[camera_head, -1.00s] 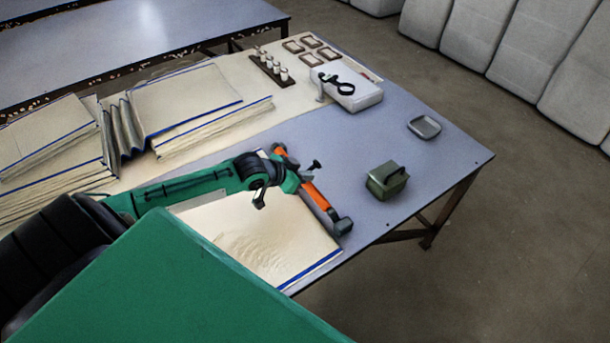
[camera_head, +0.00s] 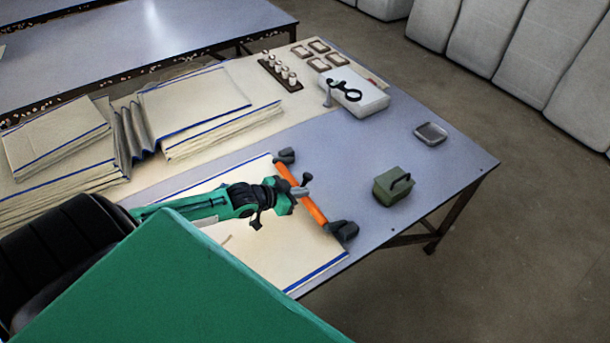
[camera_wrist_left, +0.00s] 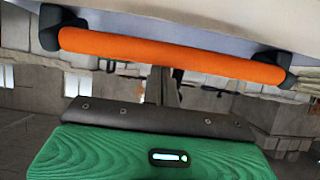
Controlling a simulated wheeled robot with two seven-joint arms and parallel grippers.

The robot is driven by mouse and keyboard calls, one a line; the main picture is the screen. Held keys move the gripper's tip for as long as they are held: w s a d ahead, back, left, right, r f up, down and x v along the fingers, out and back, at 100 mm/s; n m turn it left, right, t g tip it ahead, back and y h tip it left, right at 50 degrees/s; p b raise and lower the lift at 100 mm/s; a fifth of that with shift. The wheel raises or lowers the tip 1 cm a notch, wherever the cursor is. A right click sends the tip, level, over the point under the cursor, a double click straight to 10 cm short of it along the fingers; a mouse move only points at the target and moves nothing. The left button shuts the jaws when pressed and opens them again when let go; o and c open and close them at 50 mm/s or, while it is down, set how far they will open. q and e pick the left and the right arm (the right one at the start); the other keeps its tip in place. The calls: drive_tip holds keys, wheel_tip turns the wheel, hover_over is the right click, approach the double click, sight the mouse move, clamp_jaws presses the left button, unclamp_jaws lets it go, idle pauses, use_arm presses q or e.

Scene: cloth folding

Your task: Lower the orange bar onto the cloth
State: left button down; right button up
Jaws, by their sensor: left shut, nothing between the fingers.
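The orange bar (camera_head: 316,209), with dark end blocks, lies along the right side of the cream cloth (camera_head: 275,250) with blue edges. It also shows across the top of the left wrist view (camera_wrist_left: 170,52), with pale cloth and table behind it. My left gripper (camera_head: 300,191) is at the middle of the bar in the head view, shut with nothing between its fingers. In the left wrist view its dark fingers (camera_wrist_left: 161,86) are just below the bar, apart from its ends. Whether they touch it I cannot tell. My arm hides part of the cloth. My right gripper is not in view.
A green box with a handle (camera_head: 392,186) and a small grey tray (camera_head: 431,133) stand right of the cloth. Cloth stacks (camera_head: 195,100) lie at the left. A white case (camera_head: 360,98) stands at the back. Bare table (camera_head: 330,140) lies between.

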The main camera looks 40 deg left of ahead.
use_arm(q)
drive_tip(key=shift+s+a+f, duration=0.15)
drive_tip(key=shift+s+f, duration=0.05)
drive_tip(key=shift+s, duration=0.05)
drive_tip(key=shift+s+a+f+p, duration=0.1)
drive_tip(key=shift+s+f+p, duration=0.15)
drive_tip(key=shift+f, duration=0.25)
drive_tip(key=shift+s+a+f+p, duration=0.1)
drive_tip(key=shift+s+f+p, duration=0.15)
drive_tip(key=shift+f, duration=0.25)
drive_tip(key=shift+s+f, duration=0.1)
drive_tip(key=shift+f, duration=0.15)
drive_tip(key=shift+s, duration=0.15)
drive_tip(key=shift+s, duration=0.2)
drive_tip(key=v, duration=1.3)
drive_tip(key=shift+r, duration=0.45)
drive_tip(key=shift+w, duration=0.15)
